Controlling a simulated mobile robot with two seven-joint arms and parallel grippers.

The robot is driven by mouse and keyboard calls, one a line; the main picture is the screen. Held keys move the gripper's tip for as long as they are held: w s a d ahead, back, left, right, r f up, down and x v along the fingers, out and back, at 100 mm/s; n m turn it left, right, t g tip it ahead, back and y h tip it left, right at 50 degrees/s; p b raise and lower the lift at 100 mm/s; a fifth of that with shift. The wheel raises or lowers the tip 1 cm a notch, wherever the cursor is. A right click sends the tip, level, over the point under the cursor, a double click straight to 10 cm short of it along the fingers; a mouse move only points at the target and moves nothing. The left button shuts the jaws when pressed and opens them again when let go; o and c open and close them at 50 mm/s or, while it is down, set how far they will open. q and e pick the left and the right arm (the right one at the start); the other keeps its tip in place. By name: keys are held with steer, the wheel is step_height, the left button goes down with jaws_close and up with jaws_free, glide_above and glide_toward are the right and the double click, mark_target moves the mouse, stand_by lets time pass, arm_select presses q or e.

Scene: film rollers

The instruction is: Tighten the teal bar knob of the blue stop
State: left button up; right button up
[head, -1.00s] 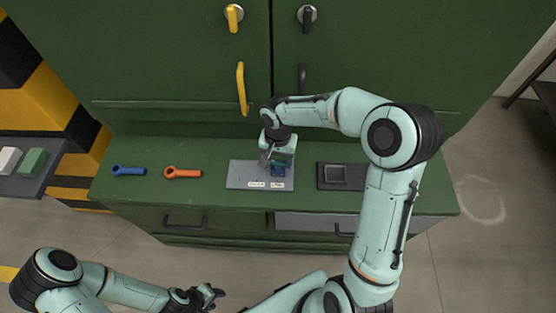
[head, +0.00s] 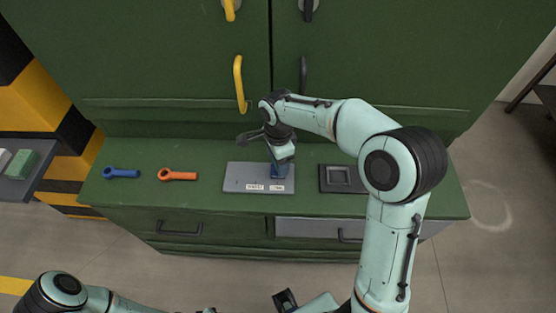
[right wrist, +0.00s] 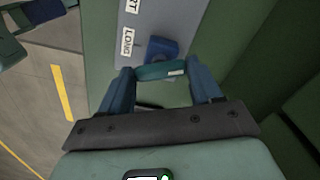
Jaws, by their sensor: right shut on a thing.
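The blue stop (right wrist: 163,47) stands on a grey plate (head: 240,178) with white labels, near the plate's right end; it also shows in the head view (head: 279,171), partly covered by my right gripper. The teal bar knob (right wrist: 160,70) lies across between the two blue fingers of my right gripper (right wrist: 162,84), in front of the stop. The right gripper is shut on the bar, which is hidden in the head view.
A blue wrench-like tool (head: 121,173) and an orange one (head: 178,175) lie on the green bench to the left. A dark square tray (head: 342,178) is right of the plate. The green cabinet with a yellow handle (head: 239,84) rises behind the bench.

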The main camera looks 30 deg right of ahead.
arm_select(q)
steer(key=shift+s+f, duration=0.1)
steer(key=shift+f, duration=0.15)
arm_select(e)
steer(key=shift+r+m, duration=0.1)
steer(key=shift+m, duration=2.1)
steer(key=o, duration=1.1)
steer(key=shift+c, duration=0.2)
arm_select(q)
steer(key=shift+w+r+p, duration=0.3)
steer(key=shift+r+p, duration=0.1)
steer(key=shift+r, duration=0.15)
steer(key=shift+w+r+p, duration=0.3)
steer(key=shift+r+p, duration=0.05)
steer(key=shift+r, duration=0.2)
arm_select(e)
step_height(320, 180, up, 13)
steer(key=shift+r, duration=0.2)
steer(key=shift+f, duration=0.1)
